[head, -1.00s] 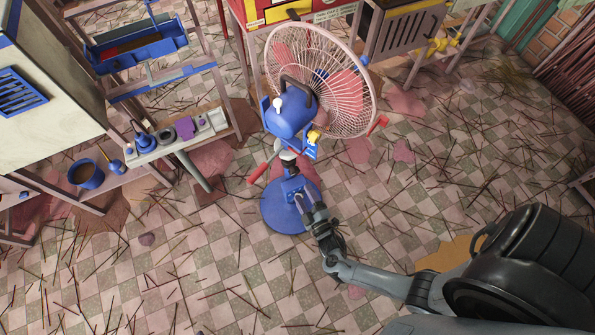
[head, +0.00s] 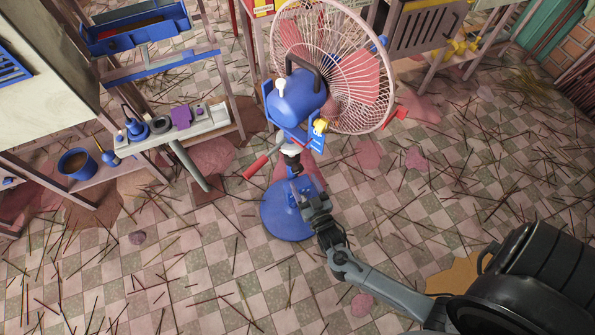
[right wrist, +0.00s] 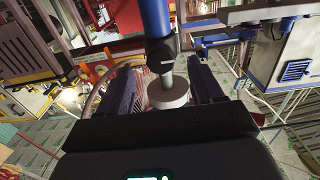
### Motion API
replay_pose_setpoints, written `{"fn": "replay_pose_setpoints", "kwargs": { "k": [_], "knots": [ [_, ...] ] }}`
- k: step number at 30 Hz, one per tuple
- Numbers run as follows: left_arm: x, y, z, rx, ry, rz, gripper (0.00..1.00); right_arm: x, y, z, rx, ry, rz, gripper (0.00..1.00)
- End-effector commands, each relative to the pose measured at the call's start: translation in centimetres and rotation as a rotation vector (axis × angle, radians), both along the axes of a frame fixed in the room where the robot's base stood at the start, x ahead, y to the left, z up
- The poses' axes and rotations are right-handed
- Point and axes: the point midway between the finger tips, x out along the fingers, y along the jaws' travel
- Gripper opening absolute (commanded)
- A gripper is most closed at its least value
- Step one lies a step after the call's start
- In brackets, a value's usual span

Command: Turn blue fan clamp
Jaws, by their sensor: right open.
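The blue fan (head: 297,97) with a pinkish wire cage (head: 345,70) stands on a round blue base (head: 287,215). My right gripper (head: 303,192) is at the lower part of the fan's stand, just above the base, and partly hides it. In the right wrist view the right gripper (right wrist: 163,80) is open. A grey round knob (right wrist: 168,94) on a short stem lies between its fingers, with gaps on both sides. A blue post (right wrist: 155,18) with a dark collar rises beyond the knob. I cannot tell exactly which part is the clamp. My left gripper is out of view.
A red-ended handle (head: 255,167) sticks out left of the stand. A low shelf (head: 180,130) with small tools and a blue pot (head: 77,164) stand at the left. Thin sticks litter the tiled floor (head: 200,270).

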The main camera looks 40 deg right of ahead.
Motion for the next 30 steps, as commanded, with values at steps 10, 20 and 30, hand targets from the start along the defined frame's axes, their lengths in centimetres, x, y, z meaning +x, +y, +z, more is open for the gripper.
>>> {"fn": "replay_pose_setpoints", "kwargs": {
  "k": [10,20,30],
  "knots": [
    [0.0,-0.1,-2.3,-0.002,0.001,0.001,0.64,4.8,-1.7,-0.2,-0.002,-0.002,0.000,0.66],
    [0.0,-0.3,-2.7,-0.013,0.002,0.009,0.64,6.0,-2.1,0.0,-0.001,0.001,0.000,0.66],
    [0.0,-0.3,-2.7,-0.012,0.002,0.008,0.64,6.0,-2.1,0.0,-0.001,0.000,0.000,0.43]
  ]
}}
